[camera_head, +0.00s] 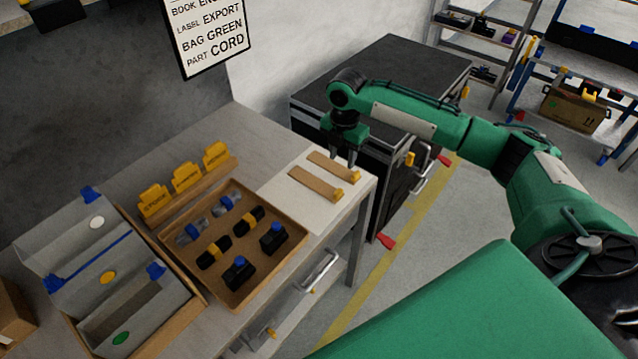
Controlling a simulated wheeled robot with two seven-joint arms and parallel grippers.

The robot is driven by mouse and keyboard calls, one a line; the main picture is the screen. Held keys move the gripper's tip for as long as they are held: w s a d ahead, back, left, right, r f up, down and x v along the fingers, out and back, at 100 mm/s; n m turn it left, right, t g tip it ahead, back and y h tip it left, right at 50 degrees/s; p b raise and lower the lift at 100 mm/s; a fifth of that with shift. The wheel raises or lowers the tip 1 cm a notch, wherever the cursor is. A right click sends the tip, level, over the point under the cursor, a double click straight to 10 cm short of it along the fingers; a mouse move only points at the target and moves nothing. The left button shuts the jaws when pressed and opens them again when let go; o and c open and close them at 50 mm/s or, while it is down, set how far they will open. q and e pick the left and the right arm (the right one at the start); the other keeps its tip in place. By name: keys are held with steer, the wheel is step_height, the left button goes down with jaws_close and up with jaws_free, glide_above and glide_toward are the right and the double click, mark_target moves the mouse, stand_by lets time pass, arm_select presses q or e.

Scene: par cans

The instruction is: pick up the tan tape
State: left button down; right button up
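Two flat tan strips, each with a yellow tab at its right end, lie side by side on a white mat (287,209) at the right end of the table. The farther tan strip (326,163) is partly under my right gripper. The nearer tan strip (312,184) lies in the clear. I cannot tell which one is the tan tape. My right gripper (343,158) points down over the right part of the farther strip, with its two dark fingers apart and nothing seen between them. Whether the fingertips touch the strip is unclear. My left gripper is not in view.
A cardboard tray (180,247) of black, yellow and blue parts stands left of the mat. Yellow labelled tabs (186,177) stand behind it, and grey bins (125,305) with coloured dots are farther left. A black-topped cabinet (395,70) stands beyond the table's right end.

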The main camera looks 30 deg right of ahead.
glide_above(339, 190)
step_height(339, 190, down, 6)
steer(key=shift+s+f+p, duration=0.1)
steer(key=shift+f+p, duration=0.1)
steer(key=shift+p, duration=0.25)
steer(key=shift+f, duration=0.6)
steer(key=shift+f+p, duration=0.3)
step_height(339, 190, down, 4)
steer(key=shift+r+p, duration=0.15)
steer(key=shift+p, duration=0.45)
steer(key=shift+f, duration=0.4)
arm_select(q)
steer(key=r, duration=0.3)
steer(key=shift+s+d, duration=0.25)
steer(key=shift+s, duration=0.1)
arm_select(e)
steer(key=shift+c, duration=0.2)
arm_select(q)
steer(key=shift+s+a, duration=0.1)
arm_select(e)
jaws_close()
